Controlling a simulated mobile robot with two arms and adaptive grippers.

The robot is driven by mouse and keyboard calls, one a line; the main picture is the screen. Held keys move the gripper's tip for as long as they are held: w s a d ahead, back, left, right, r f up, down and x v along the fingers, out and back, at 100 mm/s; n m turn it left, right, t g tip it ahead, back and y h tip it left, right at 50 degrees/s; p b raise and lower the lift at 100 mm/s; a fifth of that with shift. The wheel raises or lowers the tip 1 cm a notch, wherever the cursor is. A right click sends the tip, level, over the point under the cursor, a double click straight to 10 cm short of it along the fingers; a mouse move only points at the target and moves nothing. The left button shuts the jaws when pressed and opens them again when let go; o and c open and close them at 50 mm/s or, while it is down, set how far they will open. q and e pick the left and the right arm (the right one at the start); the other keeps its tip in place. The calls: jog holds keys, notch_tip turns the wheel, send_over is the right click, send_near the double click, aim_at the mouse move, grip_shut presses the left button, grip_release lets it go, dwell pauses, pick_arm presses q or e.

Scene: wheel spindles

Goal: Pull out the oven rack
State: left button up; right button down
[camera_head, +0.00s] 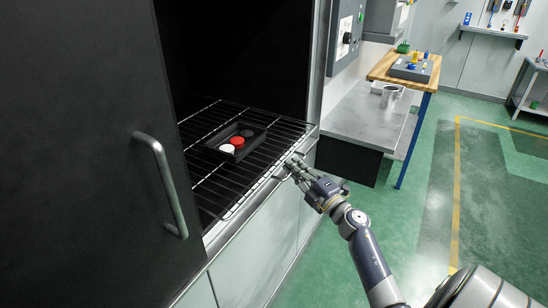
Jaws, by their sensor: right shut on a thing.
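The oven rack (198,190) is a wire shelf inside the dark oven, level, with its front edge near the oven's front sill. A black tray (254,139) stands on the rack and holds a white, a red and a dark round piece. My right gripper (291,169) is at the rack's front edge, right of its middle, and is shut on the rack; the fingers partly hide the wire there. The oven door (75,150) is at the left, swung open, with a metal handle (164,185). My left gripper is not in view.
A grey metal bench (365,115) stands right of the oven. A wooden-topped table (381,66) with a blue leg is behind it. A control panel (345,38) is on the oven's right side. Green floor (405,240) in front is clear.

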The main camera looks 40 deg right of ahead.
jog(key=s+d, duration=0.2)
jog(key=s, duration=0.4)
jog(key=s+d, duration=0.3)
jog(key=s, duration=0.4)
jog(key=shift+s+d, duration=0.3)
jog(key=shift+d, duration=0.05)
jog(key=c, duration=1.7)
grip_release()
jog(key=s, duration=0.4)
jog(key=s+f, duration=0.1)
jog(key=s, duration=0.3)
jog(key=s+f, duration=0.1)
jog(key=s, duration=0.3)
jog(key=shift+w, duration=0.1)
